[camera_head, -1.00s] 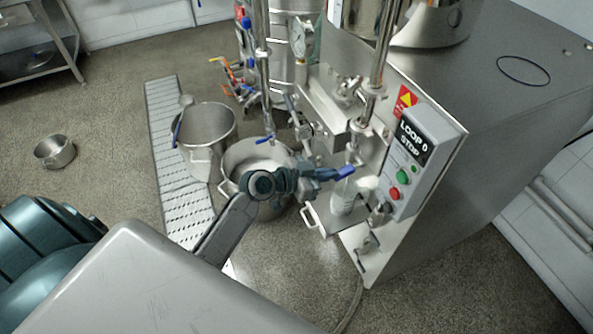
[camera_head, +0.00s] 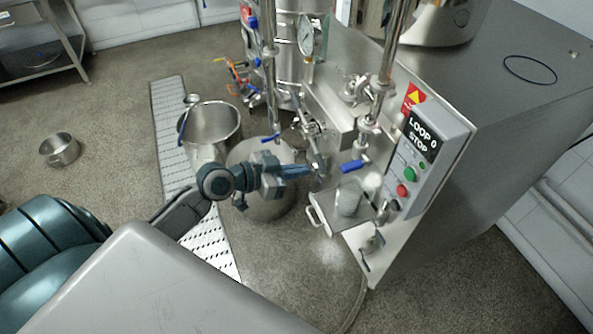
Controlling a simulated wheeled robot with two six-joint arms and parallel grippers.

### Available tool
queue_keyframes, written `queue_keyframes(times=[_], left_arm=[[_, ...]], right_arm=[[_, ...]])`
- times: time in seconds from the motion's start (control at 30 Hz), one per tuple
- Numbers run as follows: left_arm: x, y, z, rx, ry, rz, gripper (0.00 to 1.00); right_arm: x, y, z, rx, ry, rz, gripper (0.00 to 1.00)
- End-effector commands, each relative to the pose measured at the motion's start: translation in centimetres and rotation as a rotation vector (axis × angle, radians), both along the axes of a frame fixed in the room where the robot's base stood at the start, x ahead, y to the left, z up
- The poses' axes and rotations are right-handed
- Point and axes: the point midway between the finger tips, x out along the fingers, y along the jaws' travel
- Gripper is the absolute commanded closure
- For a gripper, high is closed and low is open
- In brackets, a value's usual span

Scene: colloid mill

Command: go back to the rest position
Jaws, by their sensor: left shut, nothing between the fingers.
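My left gripper (camera_head: 303,171) is teal and its arm comes in from the left. It is shut and empty, in the air in front of the machine. From this view it covers part of the metal pot (camera_head: 268,205) on the floor. The blue-handled valve (camera_head: 353,166) of the colloid mill (camera_head: 440,195) shows just right of the fingertips, apart from them in the picture. A pale jar (camera_head: 348,197) stands on the small shelf (camera_head: 322,215) below the valve. My right gripper is not in view.
A control box (camera_head: 428,155) reads "LOOP 0 STOP". A second pot (camera_head: 210,128) stands beside the floor grate (camera_head: 170,110). A small pot (camera_head: 60,150) lies apart on the floor at left. A steel rack (camera_head: 40,45) stands at back left. Open floor lies between.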

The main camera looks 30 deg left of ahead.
Motion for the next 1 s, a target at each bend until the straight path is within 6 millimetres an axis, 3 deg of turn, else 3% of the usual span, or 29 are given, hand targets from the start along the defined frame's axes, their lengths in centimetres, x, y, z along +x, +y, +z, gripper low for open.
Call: queue_keyframes(times=[0.7, 0.77, 0.87, 1.0], left_arm=[[-0.1, 0.4, -0.4, 0.000, 0.009, 0.011, 1.00], [0.2, 1.0, -1.8, 0.004, 0.031, 0.036, 1.00], [0.9, 2.9, -6.1, 0.020, 0.100, 0.116, 1.00], [0.6, 6.5, -15.7, 0.063, 0.254, 0.271, 1.00]], right_arm=[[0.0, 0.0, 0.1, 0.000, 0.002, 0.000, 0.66], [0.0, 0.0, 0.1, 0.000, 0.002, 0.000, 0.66], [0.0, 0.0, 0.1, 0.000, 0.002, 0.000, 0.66], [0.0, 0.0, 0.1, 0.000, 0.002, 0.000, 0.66]])
